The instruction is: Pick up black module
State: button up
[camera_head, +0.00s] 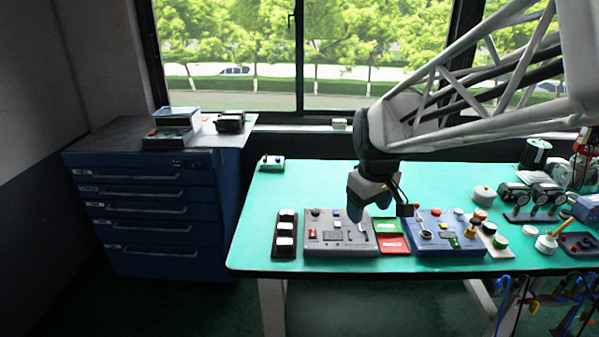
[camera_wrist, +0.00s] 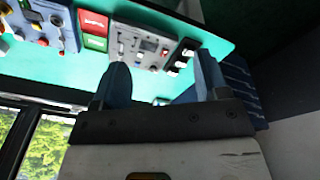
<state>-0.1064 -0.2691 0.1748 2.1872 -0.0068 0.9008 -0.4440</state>
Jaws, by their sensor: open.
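A black module (camera_head: 285,233) with several white rocker-like keys stands at the left front of the green table. In the wrist view the black module (camera_wrist: 182,56) shows between my fingers, nearer the right one, and beyond their tips. My gripper (camera_head: 369,203) hangs over the grey control panel (camera_head: 340,243), to the right of the black module and apart from it. In the wrist view my gripper (camera_wrist: 162,60) is open with nothing between its fingers. The height of the fingertips above the table is hard to tell.
Red and green plates (camera_head: 393,245) and a blue control panel (camera_head: 445,242) lie to the right. A small pale box (camera_head: 271,162) sits at the table's back left. A blue drawer cabinet (camera_head: 150,205) stands left of the table, holding dark devices (camera_head: 230,121). The table's back middle is clear.

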jog(key=w+a+f+n, duration=0.2)
jog(key=w, duration=0.3)
jog(key=w+a+f+n, duration=0.1)
jog(key=w+a+f, duration=0.15)
jog(key=w, duration=0.25)
jog(key=n+g, duration=0.2)
jog(key=n, duration=0.6)
send_over(285, 226)
notch_tip(285, 226, down, 20)
jog(key=shift+w, duration=0.1)
jog(key=shift+w+a+f, duration=0.1)
jog(key=shift+w+f, duration=0.05)
jog(key=shift+f, duration=0.1)
jog(key=shift+f, duration=0.1)
jog(key=shift+f, duration=1.2)
jog(key=shift+f, duration=0.1)
jog(key=shift+f, duration=2.55)
